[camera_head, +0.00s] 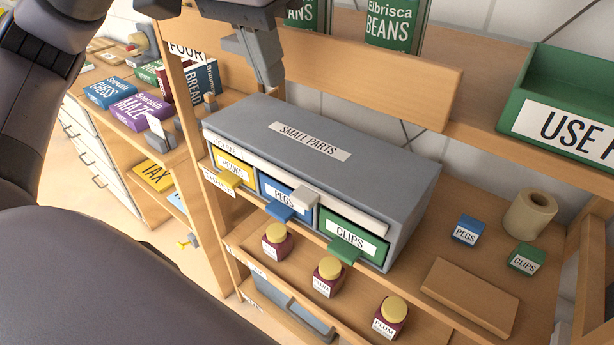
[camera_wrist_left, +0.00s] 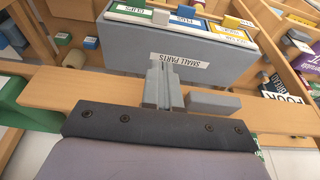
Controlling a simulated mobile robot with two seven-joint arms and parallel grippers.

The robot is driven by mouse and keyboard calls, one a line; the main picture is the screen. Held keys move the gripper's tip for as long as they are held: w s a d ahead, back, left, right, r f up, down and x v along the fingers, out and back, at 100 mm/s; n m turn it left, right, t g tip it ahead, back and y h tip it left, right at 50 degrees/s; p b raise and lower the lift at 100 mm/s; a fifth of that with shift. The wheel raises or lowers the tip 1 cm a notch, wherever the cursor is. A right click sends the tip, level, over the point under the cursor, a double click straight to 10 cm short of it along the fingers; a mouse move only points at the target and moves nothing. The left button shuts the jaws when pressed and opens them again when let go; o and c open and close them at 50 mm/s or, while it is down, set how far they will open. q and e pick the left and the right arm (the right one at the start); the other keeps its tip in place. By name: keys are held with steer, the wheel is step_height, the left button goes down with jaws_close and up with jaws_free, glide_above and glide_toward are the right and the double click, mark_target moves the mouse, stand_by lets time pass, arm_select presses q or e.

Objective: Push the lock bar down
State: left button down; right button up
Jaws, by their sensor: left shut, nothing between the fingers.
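The grey SMALL PARTS cabinet (camera_head: 330,150) stands on the shelf, with a yellow, a blue and a green drawer in its front. A whitish lock bar (camera_head: 370,222) runs across the front along the drawers' upper edges, with a pale tab (camera_head: 303,196) near its middle. The bar shows at the cabinet's far edge in the left wrist view (camera_wrist_left: 220,40). My left gripper (camera_head: 268,72) is shut and empty, above and behind the cabinet top near the upper wooden board, apart from the bar. Its closed fingers show in the wrist view (camera_wrist_left: 163,88). My right gripper is not in view.
The upper wooden board (camera_head: 400,88) runs behind the cabinet. Plum jars (camera_head: 328,272) stand on the shelf below the drawers. A green bin (camera_head: 570,110), a small blue PEGS box (camera_head: 467,231), a green CLIPS box (camera_head: 526,259) and a wooden block (camera_head: 470,295) are at the right.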

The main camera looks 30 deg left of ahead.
arm_select(q)
steer(key=b, duration=0.3)
glide_toward(304, 196)
steer(key=b+x, duration=0.1)
steer(key=x, duration=0.4)
steer(key=shift+w+f, duration=0.2)
steer(key=shift+f, duration=0.1)
steer(key=shift+f+b, duration=0.3)
steer(key=shift+f, duration=0.15)
